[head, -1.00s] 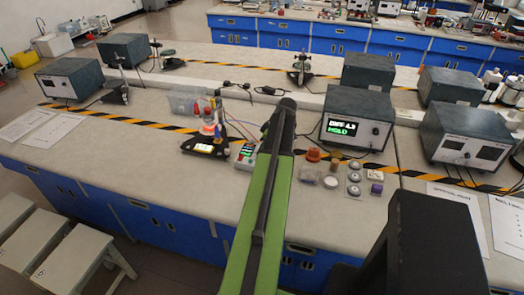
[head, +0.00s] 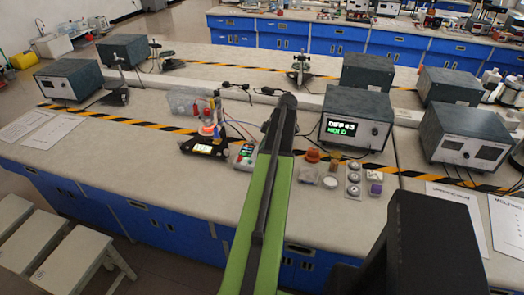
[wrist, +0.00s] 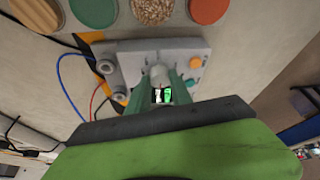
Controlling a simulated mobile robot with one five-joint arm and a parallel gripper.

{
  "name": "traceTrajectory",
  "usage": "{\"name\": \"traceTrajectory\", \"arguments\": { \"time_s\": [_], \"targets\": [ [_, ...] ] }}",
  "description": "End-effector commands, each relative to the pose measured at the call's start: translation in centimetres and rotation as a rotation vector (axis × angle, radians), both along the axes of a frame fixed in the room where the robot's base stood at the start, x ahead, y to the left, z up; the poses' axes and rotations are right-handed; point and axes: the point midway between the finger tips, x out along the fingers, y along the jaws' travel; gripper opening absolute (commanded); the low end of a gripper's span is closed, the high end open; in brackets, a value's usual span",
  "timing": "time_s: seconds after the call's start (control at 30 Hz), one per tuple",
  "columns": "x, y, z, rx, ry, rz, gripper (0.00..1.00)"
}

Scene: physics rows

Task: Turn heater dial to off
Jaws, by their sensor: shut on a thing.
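The heater control is a small grey box (head: 245,155) with a lit display, just left of my arm in the head view. In the wrist view the grey box (wrist: 118,62) fills the middle, with an orange button (wrist: 195,62) and a green button (wrist: 190,83). My gripper (wrist: 163,86) has its green fingers shut on the grey dial (wrist: 158,74). The fingers hide much of the dial, so its pointer and setting cannot be read. In the head view my arm hides the fingers. A green-lit display shows between the fingers.
Red and blue wires run beside the box. Coloured round pieces, including a green disc (wrist: 95,10), lie near it. A meter reading HOLD (head: 355,118) stands to the right.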

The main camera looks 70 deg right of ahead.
Motion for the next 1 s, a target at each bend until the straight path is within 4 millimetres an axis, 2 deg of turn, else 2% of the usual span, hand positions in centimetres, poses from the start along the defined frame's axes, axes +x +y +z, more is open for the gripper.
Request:
{"name": "traceTrajectory", "arguments": {
  "time_s": [0.13,0.17,0.33,0.6,0.73,0.87,1.0],
  "targets": [
    [0.0,0.0,0.0,0.001,0.0,0.001,0.0],
    [0.0,0.0,0.0,0.001,0.0,0.001,0.27],
    [0.0,0.1,0.0,0.001,0.0,0.0,0.48],
    [0.0,0.0,0.0,0.001,0.0,-0.001,0.48],
    [-0.2,0.0,0.7,0.001,0.0,-0.001,0.48],
    [-0.7,-0.2,2.4,0.0,0.0,-0.001,0.48],
    [-1.7,-0.5,5.3,0.001,0.0,-0.002,0.48]
  ]
}}
